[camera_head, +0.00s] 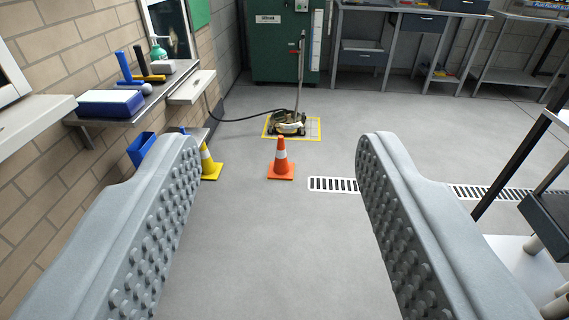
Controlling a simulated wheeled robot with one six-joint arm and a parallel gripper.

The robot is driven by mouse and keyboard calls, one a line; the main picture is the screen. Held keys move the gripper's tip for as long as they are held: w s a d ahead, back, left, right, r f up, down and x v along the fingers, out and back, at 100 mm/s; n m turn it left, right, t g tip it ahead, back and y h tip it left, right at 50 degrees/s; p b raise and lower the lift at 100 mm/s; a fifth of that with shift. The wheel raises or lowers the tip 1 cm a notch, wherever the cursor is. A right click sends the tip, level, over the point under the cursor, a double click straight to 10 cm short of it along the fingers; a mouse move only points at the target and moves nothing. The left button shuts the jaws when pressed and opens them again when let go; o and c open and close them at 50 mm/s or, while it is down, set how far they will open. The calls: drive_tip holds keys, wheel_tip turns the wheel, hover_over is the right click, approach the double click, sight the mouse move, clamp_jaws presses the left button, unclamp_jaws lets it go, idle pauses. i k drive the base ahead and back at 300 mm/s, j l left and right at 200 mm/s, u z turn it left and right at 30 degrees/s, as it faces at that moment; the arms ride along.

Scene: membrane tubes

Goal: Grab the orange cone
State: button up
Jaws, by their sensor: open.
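The orange cone (281,162) has a white band and a square orange base. It stands upright on the grey floor, near the middle of the view. My gripper (277,150) is open, with one grey studded finger at the left and one at the right. The cone shows in the gap between the fingers, well beyond them and touching neither. Nothing is between the fingers.
A yellow cone (208,164) stands left of the orange one, partly hidden by my left finger. A wheeled machine (287,124) with a hose stands behind on a yellow-marked square. A floor grate (333,184) lies to the right. Shelves (122,115) line the left brick wall.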

sight(280, 169)
drive_tip(key=i+j, duration=0.1)
drive_tip(key=i, duration=0.55)
drive_tip(key=i+j+z, duration=0.1)
drive_tip(key=i, duration=0.55)
drive_tip(key=i+j, duration=0.1)
drive_tip(key=i, duration=0.55)
drive_tip(key=i+j, duration=0.15)
drive_tip(key=i, duration=0.5)
drive_tip(key=i+j+z, duration=0.1)
drive_tip(key=i, duration=0.5)
